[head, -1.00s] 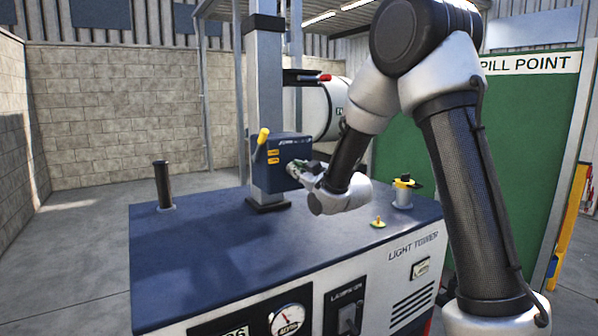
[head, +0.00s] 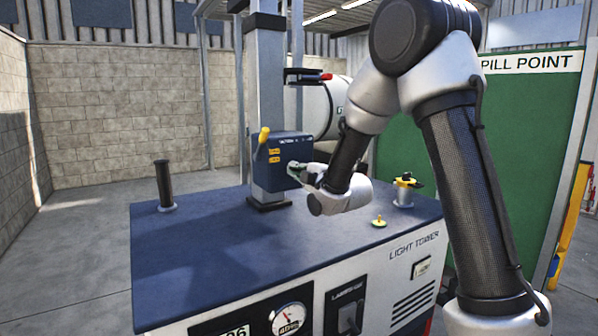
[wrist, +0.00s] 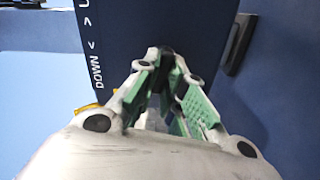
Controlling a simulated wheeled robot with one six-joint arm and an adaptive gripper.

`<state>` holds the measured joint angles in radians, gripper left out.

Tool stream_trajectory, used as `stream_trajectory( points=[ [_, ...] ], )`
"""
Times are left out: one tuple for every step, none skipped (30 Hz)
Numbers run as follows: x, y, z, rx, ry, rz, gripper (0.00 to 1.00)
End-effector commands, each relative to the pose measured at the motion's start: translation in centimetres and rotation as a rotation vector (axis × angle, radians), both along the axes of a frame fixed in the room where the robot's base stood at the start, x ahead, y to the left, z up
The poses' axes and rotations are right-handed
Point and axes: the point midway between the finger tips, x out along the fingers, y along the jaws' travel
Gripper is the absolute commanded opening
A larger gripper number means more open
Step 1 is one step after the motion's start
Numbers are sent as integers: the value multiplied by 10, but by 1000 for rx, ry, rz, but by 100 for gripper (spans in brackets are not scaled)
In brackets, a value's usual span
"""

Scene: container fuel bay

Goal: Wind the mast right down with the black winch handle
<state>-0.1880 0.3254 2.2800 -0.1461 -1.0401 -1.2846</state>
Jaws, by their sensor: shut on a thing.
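The grey mast (head: 266,85) stands upright on the blue deck of the light tower. My gripper (head: 296,168) is at the right side of this box. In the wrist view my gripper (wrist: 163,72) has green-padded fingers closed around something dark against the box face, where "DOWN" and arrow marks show. The black winch handle is mostly hidden between the fingers, and its full shape cannot be seen. A yellow-gripped lever (head: 263,137) stands on the left side of the box.
On the blue deck (head: 215,255) stand a black post (head: 164,184), a yellow-and-black fitting (head: 404,190) and a small yellow knob (head: 379,221). A green panel (head: 440,160) stands behind my arm.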

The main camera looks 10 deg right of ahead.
Motion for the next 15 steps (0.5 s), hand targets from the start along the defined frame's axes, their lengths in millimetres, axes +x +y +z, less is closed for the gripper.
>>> stream_trajectory(
  points=[
    [0,0,-1,-30,-9,1,0],
    [0,0,-1,-49,-15,1,0],
    [0,0,-1,-72,-22,1,0],
    [0,0,-1,-88,-28,1,0],
    [0,1,-1,-103,-32,1,0],
    [0,1,-1,-122,-38,1,0],
    [0,1,-1,-136,-42,1,0],
    [0,1,-2,-147,-46,1,0],
    [0,1,-2,-161,-51,1,0],
    [0,1,-2,-171,-54,1,0],
    [0,1,-2,-178,-56,1,0],
    [0,1,-2,-188,-59,1,0],
    [0,1,-2,-195,-61,1,0],
    [0,1,-2,-200,-63,1,0],
    [0,1,-2,-205,-65,1,0]
  ],
)
